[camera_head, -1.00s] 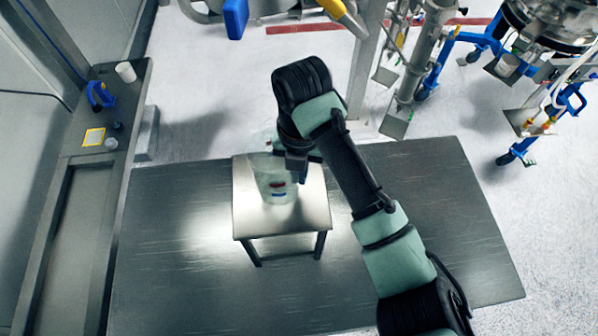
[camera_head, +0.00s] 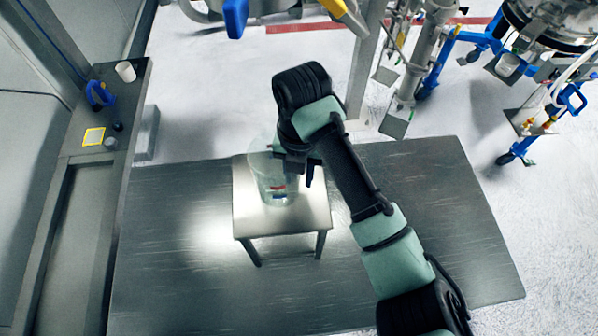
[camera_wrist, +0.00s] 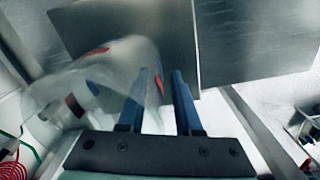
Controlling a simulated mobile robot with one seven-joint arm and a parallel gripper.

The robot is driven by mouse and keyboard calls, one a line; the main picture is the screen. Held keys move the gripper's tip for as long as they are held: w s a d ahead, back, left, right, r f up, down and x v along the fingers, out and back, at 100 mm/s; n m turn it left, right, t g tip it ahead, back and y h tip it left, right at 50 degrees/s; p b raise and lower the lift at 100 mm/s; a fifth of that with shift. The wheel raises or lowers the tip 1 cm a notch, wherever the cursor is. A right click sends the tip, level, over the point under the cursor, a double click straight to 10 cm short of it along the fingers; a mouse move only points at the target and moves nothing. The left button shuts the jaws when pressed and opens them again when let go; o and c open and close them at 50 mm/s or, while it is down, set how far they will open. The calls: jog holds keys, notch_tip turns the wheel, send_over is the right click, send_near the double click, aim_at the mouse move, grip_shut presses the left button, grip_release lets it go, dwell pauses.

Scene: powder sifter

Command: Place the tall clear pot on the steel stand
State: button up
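The tall clear pot (camera_head: 268,172), with red and blue marks, stands over the top of the steel stand (camera_head: 307,217) and looks upright on it. Its upper part is partly hidden by my gripper (camera_head: 299,172). In the wrist view the pot (camera_wrist: 95,72) is at the left, see-through and tilted in the picture. My gripper (camera_wrist: 160,100) has its two blue fingers apart, with a gap between them. The left finger overlaps the pot's wall, and the right finger is clear of it. I cannot tell whether a finger still touches the pot.
The stand is on a wide dark metal table (camera_head: 180,275) with clear room around it. A side bench (camera_head: 75,210) at the left holds a white cup (camera_head: 125,71), a blue item (camera_head: 98,95) and small pieces. Steel equipment with blue legs (camera_head: 440,68) stands at the back right.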

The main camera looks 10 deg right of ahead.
jog(key=shift+r+b, duration=0.5)
jog(key=shift+b, duration=0.05)
notch_tip(320, 180, up, 7)
jog(key=shift+f+b, duration=0.15)
jog(key=shift+b, duration=0.2)
jog(key=shift+f, duration=0.1)
